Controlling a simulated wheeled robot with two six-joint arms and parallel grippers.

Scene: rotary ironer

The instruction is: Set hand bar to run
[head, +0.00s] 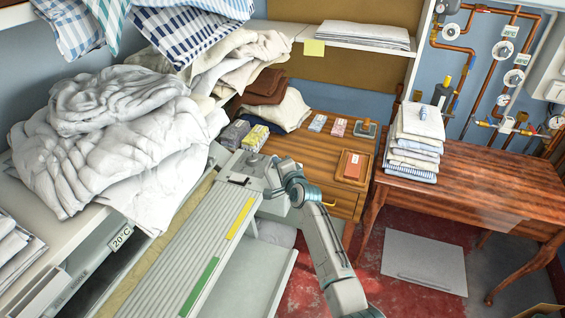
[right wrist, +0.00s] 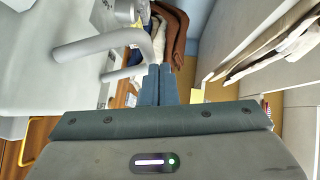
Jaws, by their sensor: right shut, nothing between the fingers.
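The rotary ironer (head: 190,245) has a long ribbed pale cover with a yellow strip and a green strip. In the right wrist view a bent grey bar (right wrist: 95,46), which looks like the hand bar, curves down close to my right fingertips. My right gripper (right wrist: 160,70) is shut and empty, its two blue-grey fingers together beside the bar's bent end. I cannot tell whether they touch it. In the head view my right gripper (head: 271,186) is at the ironer's far end, where its fingers and the bar are hard to make out. My left gripper is not in view.
White laundry (head: 110,140) is heaped on the left shelf. Small boxes (head: 255,138) stand beyond the ironer's far end. A wooden drawer cabinet (head: 325,160) and a table (head: 480,190) with folded linen (head: 415,145) stand to the right.

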